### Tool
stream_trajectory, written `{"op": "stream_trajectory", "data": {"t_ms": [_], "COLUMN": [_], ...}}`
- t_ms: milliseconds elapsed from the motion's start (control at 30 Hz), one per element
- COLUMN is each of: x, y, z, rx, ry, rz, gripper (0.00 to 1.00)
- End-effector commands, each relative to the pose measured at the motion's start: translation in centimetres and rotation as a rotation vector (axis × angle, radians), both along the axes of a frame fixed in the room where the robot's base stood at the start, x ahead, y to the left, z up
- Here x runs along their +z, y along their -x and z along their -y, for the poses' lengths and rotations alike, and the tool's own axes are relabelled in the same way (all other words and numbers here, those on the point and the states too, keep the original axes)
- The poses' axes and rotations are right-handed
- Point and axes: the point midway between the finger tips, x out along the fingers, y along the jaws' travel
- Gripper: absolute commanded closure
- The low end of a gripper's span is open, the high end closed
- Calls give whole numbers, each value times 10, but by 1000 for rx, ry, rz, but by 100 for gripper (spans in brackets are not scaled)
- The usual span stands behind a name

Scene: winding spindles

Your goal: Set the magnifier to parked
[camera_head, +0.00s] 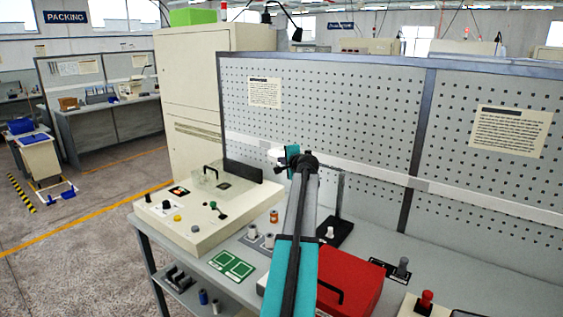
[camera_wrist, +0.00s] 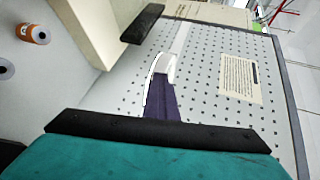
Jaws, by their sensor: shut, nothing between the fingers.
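My gripper (camera_head: 276,153) is raised above the bench in front of the pegboard, to the right of the beige machine. In the wrist view its closed fingers (camera_wrist: 164,100) show a pale tip, with nothing visible between them. A dark upright post (camera_head: 340,190) on a black base stands just right of my arm. A thin dark bar runs from its top toward my wrist; this looks like the magnifier's stand. The lens is not clearly visible, and my arm covers part of that area. I cannot tell the magnifier's setting, or whether my gripper touches it.
The beige machine (camera_head: 188,222) with knobs and a clear cover stands at left. An orange spool (camera_head: 274,216), also in the wrist view (camera_wrist: 40,34), is on the bench. A red box (camera_head: 352,285) and a red knob (camera_head: 426,300) are at front right. The pegboard (camera_head: 320,110) closes the back.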

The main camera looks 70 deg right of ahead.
Motion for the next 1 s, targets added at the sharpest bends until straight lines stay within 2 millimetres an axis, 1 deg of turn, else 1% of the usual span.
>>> {"op": "stream_trajectory", "data": {"t_ms": [33, 367, 467, 1000], "x": [4, 2, 2, 20], "y": [3, 12, 17, 45], "z": [-2, -34, -43, -97], "rx": [-8, 3, 3, 8], "ry": [7, -1, 0, -1], "rz": [4, -2, -3, -3], "gripper": [100, 100, 100, 100]}}
